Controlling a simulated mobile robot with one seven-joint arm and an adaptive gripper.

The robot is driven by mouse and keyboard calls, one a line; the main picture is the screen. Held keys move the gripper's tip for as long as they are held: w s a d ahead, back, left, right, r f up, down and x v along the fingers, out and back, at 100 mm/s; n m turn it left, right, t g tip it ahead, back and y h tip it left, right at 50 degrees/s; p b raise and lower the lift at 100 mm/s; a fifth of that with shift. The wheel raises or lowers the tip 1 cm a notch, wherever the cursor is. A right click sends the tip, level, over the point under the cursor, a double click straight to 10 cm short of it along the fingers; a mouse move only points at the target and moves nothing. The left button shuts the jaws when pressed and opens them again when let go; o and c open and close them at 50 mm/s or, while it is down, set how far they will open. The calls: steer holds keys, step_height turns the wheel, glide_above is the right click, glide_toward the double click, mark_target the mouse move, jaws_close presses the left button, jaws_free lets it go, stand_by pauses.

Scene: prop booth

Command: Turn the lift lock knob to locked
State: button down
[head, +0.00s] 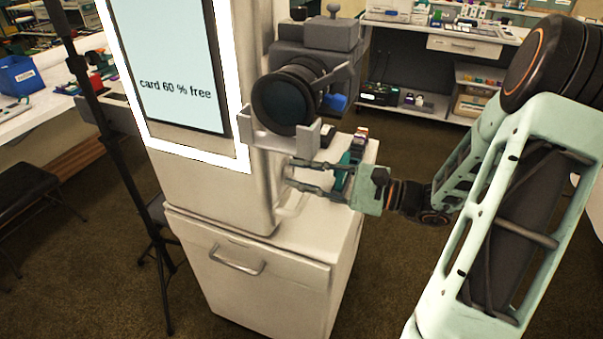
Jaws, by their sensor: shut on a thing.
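My gripper (290,174) comes in from the right, its two grey-green fingers pointing left at the right side of the white booth column (205,195). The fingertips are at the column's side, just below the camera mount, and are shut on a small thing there. It appears to be the lift lock knob, but it is too small and too hidden by the fingertips to read its setting.
A camera with a large dark lens (287,99) sits on a grey bracket just above my gripper. The column stands on a white cabinet (265,275). A lit screen (172,62) reads "card 60 % free". A black stand (118,150) is at left.

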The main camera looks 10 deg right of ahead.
steer(key=shift+r, duration=0.1)
steer(key=m+p, duration=0.3)
steer(key=p, duration=0.1)
steer(key=shift+r+m, duration=0.1)
steer(key=shift+m, duration=0.3)
steer(key=m+p, duration=0.5)
steer(key=shift+m+p, duration=0.3)
steer(key=shift+p, duration=0.05)
steer(key=m+p, duration=0.4)
steer(key=m, duration=0.1)
steer(key=shift+m+t, duration=0.3)
steer(key=shift+t, duration=0.1)
steer(key=shift+f+m+p, duration=0.25)
steer(key=shift+m+p, duration=0.75)
steer(key=shift+m, duration=0.6)
steer(key=shift+s, duration=0.1)
steer(key=c, duration=1.7)
jaws_free()
